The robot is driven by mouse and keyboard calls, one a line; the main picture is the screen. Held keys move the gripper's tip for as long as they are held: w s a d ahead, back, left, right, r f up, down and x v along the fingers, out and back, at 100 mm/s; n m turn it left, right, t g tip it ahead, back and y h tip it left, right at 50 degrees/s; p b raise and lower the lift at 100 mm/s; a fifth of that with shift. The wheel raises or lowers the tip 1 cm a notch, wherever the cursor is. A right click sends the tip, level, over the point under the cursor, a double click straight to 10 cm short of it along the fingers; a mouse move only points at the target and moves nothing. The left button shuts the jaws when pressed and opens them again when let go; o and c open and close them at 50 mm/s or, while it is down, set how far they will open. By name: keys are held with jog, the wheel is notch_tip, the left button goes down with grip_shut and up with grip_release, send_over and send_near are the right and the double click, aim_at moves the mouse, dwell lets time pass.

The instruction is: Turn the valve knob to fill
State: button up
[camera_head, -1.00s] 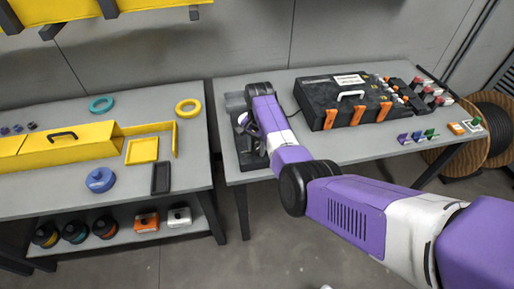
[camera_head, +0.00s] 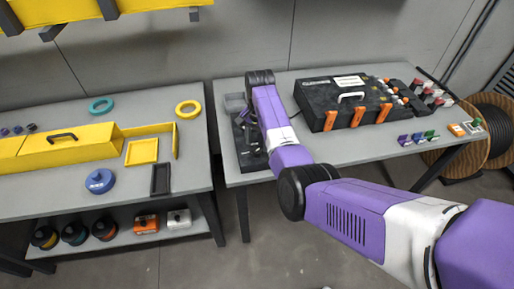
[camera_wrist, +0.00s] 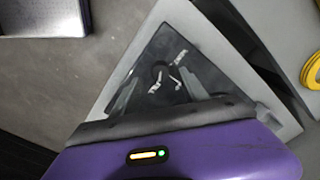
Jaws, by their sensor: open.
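A dark fixture (camera_head: 249,158) stands at the left end of the right table, partly covered by my arm. In the wrist view its dark panel (camera_wrist: 178,47) has white markings around a small, dark round part, which looks like the valve knob (camera_wrist: 160,72). Its setting is too small to read. My gripper (camera_wrist: 157,88) is open over this panel, with a finger on each side of the knob area and nothing seen between them. I cannot tell how far above the knob the fingers are. In the head view my gripper is mostly hidden behind my purple wrist.
A black case (camera_head: 345,101) with orange latches stands right of the fixture. Small coloured parts (camera_head: 418,137) lie near that table's right edge. The left table holds a yellow box (camera_head: 70,140), a blue round container (camera_head: 100,181) and a yellow ring (camera_head: 188,109). A gap separates the tables.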

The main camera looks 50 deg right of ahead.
aim_at(257, 151)
jog(key=shift+r, duration=1.7)
